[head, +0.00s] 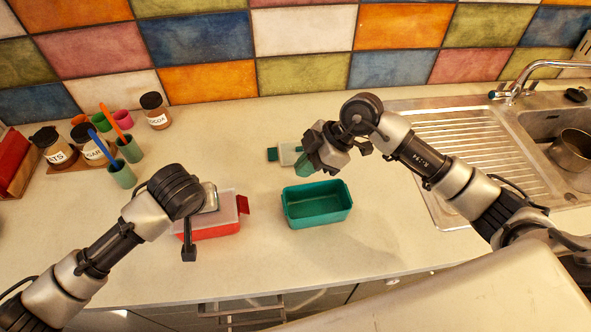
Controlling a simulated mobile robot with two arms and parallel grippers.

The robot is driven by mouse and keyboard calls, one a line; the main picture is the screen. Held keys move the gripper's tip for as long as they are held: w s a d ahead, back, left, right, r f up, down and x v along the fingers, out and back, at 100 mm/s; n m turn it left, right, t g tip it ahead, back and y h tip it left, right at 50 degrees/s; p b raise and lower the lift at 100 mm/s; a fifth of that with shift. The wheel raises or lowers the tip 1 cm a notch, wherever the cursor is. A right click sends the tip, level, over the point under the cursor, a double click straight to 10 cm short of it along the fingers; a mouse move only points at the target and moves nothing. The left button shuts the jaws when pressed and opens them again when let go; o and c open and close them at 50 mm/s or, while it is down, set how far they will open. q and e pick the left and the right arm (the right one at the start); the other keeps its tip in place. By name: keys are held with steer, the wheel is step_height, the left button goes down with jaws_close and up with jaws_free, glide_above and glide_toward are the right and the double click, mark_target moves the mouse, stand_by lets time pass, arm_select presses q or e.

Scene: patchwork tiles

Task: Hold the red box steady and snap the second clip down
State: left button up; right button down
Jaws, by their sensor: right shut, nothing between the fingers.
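The red box (215,232) sits on the counter at centre left under a pale translucent lid (226,203). A red clip (243,204) sticks out from its right side. Its left side is hidden behind my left arm, so any clip there cannot be seen. My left gripper (189,250) is at the box's front left, pointing down. One dark finger shows in front of the red wall, and I cannot tell its opening or whether it touches. My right gripper (308,166) is shut and empty, right of and behind the red box, over a loose pale lid.
An open teal box (318,218) stands right of the red box. The loose lid (288,154) with teal clips lies behind it. Jars (155,112) and green cups (121,173) stand at back left. The sink (545,125) is at right. The front middle counter is clear.

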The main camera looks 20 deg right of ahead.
mark_target(247, 204)
arm_select(q)
steer(key=shift+a, duration=0.1)
arm_select(e)
steer(key=shift+h, duration=0.4)
steer(key=a+r, duration=0.2)
steer(key=a, duration=0.1)
steer(key=shift+w+a+r, duration=0.25)
steer(key=shift+a+r, duration=0.05)
steer(key=shift+r, duration=0.1)
steer(key=shift+f, duration=0.1)
steer(key=x, duration=1.3)
steer(key=shift+a+f, duration=0.15)
steer(key=shift+a, duration=0.3)
steer(key=shift+f, duration=0.25)
steer(key=shift+r, duration=0.15)
steer(key=shift+r, duration=0.65)
steer(key=shift+d+r, duration=0.1)
steer(key=shift+d, duration=0.05)
